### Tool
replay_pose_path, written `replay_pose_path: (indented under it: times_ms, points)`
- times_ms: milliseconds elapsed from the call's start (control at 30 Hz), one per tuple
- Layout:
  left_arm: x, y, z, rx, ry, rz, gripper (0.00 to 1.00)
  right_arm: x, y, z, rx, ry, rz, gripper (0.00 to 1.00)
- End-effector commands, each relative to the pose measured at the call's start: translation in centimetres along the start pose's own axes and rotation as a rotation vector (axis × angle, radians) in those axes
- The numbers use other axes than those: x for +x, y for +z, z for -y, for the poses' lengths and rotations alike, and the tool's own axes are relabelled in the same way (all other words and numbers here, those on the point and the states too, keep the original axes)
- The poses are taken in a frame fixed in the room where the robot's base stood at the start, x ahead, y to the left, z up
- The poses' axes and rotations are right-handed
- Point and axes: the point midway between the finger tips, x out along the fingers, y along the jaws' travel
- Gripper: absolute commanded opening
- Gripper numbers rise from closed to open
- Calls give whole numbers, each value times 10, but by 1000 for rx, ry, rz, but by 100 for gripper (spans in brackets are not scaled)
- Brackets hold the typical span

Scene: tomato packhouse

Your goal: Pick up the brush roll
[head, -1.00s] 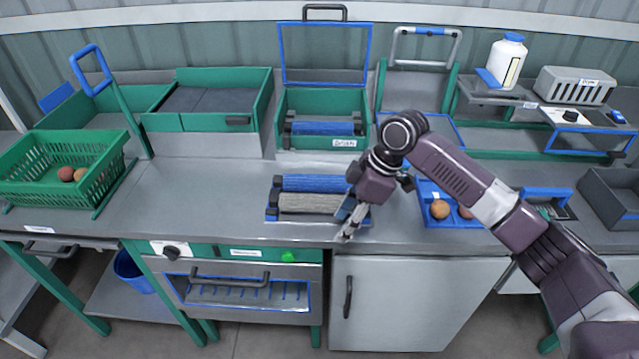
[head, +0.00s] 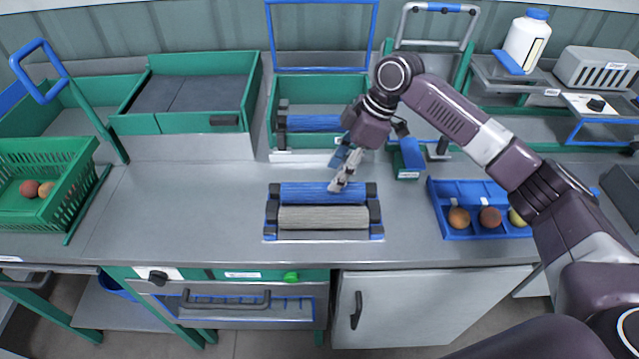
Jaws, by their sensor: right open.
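A low rack (head: 268,238) on the counter holds two rolls with dark end pieces. The rear one is a blue brush roll (head: 305,193), the front one a grey roll (head: 322,217). Another blue roll (head: 313,124) lies in the green open box behind. My right gripper (head: 337,186) is open and points down at the right half of the rear blue roll. Its fingertips overlap that roll in the picture; I cannot tell whether they touch it. My left gripper is not in view.
A blue tray (head: 455,235) with several round fruits lies right of the rack. A small green box (head: 407,172) with a blue part stands behind it. A green basket (head: 50,220) with tomatoes is at the left. The counter (head: 180,210) left of the rack is clear.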

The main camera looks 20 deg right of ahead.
Motion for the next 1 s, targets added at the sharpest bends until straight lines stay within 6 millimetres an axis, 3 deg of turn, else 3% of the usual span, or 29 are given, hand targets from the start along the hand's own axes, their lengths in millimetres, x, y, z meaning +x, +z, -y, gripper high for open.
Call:
replay_pose_path:
  times_ms: [333, 500, 767, 1000]
  points:
    - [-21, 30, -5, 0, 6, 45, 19, 44, -4, 3, 0, -3, 2, 44]
    - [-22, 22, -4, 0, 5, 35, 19, 63, -3, 2, 0, -1, 1, 44]
    - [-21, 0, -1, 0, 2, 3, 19, 66, -2, 2, -1, 1, 0, 44]
    - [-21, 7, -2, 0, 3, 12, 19, 66, -2, 2, -1, 1, 1, 18]
